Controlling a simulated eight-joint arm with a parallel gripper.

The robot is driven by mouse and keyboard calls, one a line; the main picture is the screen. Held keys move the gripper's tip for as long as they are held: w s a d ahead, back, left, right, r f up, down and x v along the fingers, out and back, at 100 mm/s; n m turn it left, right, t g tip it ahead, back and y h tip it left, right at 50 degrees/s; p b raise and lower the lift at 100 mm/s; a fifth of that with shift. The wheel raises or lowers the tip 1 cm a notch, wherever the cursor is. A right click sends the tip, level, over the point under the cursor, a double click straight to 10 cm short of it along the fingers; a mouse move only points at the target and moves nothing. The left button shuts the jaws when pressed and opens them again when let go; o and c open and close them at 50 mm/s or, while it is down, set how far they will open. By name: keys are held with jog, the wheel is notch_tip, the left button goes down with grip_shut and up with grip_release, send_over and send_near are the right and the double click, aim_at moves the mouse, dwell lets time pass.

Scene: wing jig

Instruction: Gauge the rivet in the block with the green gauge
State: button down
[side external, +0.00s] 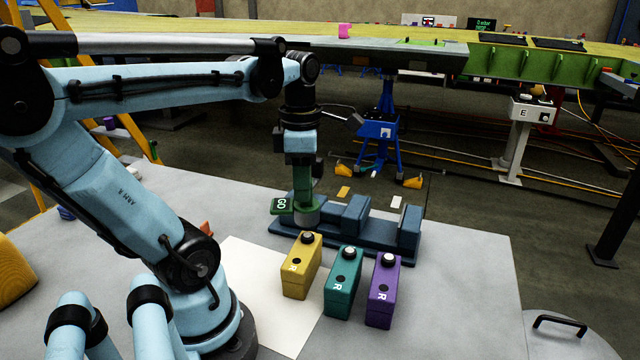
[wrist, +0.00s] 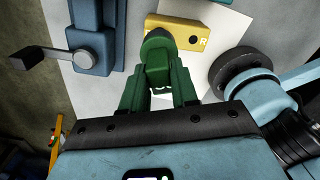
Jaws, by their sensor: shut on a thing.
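My gripper (side external: 306,190) points down and is shut on the green gauge (side external: 283,205), whose flat tag reads GO. In the wrist view a dark green rounded part (wrist: 157,50) sits between my green fingers. The gauge is over the left end of the blue fixture, behind the yellow block; I cannot tell if it touches the fixture. A yellow block (side external: 300,275), a teal block (side external: 342,285) and a purple block (side external: 382,295) stand in a row, each with a dark-topped rivet, such as the yellow block's rivet (side external: 307,238). The yellow block also shows in the wrist view (wrist: 180,27).
The blue fixture (side external: 409,235) has raised blocks along it and lies behind the row. A white sheet (side external: 250,275) lies on the grey table (side external: 460,300). The table's right side is mostly clear. A round lid with a handle (side external: 560,322) is at the right front.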

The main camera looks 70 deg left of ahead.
jog(key=shift+w, duration=0.1)
dwell(0.4)
jog(key=w+d+r+m, duration=0.3)
jog(key=w+d+m, duration=0.15)
jog(key=d, duration=0.25)
jog(key=shift+n, duration=0.35)
jog(key=shift+w+f, duration=0.2)
jog(key=shift+f, duration=1.1)
jog(key=shift+w+f, duration=0.2)
jog(key=shift+f, duration=1.1)
jog(key=shift+f, duration=0.1)
jog(key=shift+f, duration=1.3)
jog(key=shift+r, duration=2.5)
